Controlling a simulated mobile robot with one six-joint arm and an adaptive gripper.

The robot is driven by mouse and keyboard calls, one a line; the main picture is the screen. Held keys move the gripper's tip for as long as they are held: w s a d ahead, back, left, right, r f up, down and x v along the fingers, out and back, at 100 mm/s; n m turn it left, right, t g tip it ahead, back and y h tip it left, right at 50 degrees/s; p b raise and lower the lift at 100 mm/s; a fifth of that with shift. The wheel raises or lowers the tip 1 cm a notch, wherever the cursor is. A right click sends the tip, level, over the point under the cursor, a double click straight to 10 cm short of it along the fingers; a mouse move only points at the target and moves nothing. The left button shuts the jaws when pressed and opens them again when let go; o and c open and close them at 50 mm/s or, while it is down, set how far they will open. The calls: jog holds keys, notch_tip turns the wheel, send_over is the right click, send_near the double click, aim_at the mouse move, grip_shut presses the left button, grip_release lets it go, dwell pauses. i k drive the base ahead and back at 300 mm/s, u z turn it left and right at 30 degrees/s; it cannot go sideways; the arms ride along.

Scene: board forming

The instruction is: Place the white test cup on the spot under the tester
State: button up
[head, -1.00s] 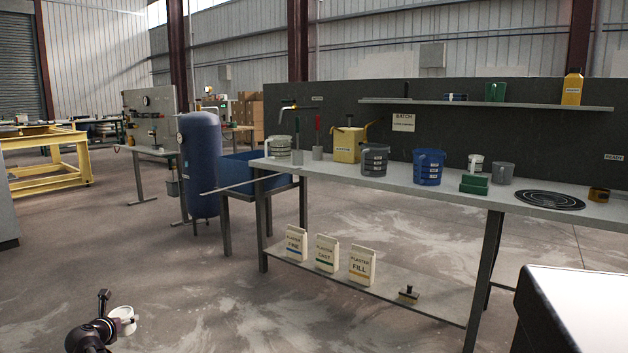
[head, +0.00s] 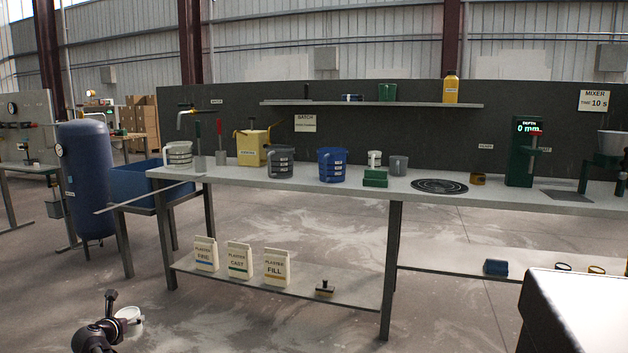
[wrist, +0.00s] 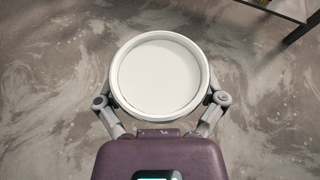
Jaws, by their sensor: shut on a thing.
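My gripper (head: 118,318) is low at the lower left of the head view, away from the bench and above the floor. It is shut on a white round cup (head: 131,314). In the wrist view the white cup (wrist: 160,76) sits upright between the two fingers, its round rim facing the camera. Its inside looks plain white; I cannot tell whether it is filled. The green tester (head: 522,150), with a display reading "DEPTH 0 mm", stands on the bench at the right. The spot under it is too small to make out.
The long grey bench (head: 420,195) carries a blue bucket (head: 332,164), a grey bucket (head: 280,161), a black ringed disc (head: 440,186) and a small white mug (head: 374,158). The mixer (head: 606,150) stands right of the tester. Open floor lies before the bench; a white-topped block (head: 580,305) is at lower right.

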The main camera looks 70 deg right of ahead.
aim_at(527, 194)
jog(key=z, duration=0.45)
jog(key=k, duration=0.1)
jog(key=z, duration=2.65)
jog(key=i, duration=1.35)
jog(key=u, duration=0.05)
